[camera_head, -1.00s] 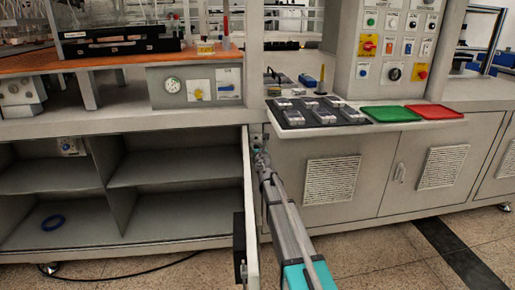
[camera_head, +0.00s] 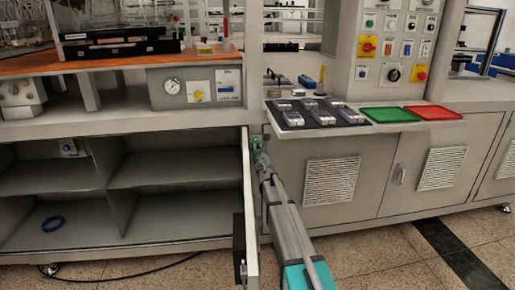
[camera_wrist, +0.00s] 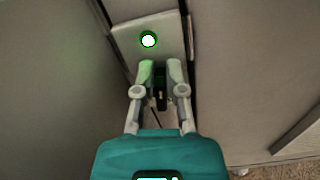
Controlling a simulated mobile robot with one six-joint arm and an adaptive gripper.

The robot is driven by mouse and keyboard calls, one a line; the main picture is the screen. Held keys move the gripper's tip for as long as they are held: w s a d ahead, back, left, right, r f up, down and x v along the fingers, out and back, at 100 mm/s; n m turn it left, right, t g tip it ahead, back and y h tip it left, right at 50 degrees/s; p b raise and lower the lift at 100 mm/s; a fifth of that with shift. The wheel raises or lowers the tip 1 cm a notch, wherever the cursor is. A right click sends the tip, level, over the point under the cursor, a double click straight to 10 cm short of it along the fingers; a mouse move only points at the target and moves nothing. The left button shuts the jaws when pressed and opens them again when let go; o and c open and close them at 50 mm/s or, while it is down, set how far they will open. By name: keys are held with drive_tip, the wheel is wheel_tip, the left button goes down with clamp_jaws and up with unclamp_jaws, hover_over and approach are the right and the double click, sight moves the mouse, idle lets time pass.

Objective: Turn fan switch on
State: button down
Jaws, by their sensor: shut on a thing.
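The fan switch is a pale plate (camera_wrist: 172,35) with a round lamp (camera_wrist: 148,40) glowing bright green, near the top of the wrist view. A dark lever (camera_wrist: 160,88) stands out below the lamp. My gripper (camera_wrist: 160,66) has its two pale fingers closed on either side of this lever, their tips at the plate. In the head view my gripper (camera_head: 259,152) reaches the cabinet front just right of the open door, with green glow at its tip. The arm and fingers hide most of the switch there.
The open cabinet door (camera_head: 249,215) stands edge-on close left of my arm. Open shelves (camera_head: 165,170) are at left. Floor is clear in front at right.

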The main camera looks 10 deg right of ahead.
drive_tip(key=shift+s+f, duration=0.1)
drive_tip(key=m, duration=0.3)
drive_tip(key=shift+d+f+m, duration=0.1)
drive_tip(key=shift+d+m, duration=0.1)
drive_tip(key=shift+m, duration=0.1)
drive_tip(key=shift+d+f+m, duration=0.15)
drive_tip(key=shift+m, duration=1.55)
drive_tip(key=c, duration=0.8)
unclamp_jaws()
drive_tip(key=shift+o, duration=0.5)
drive_tip(key=shift+f, duration=0.1)
drive_tip(key=shift+d, duration=0.1)
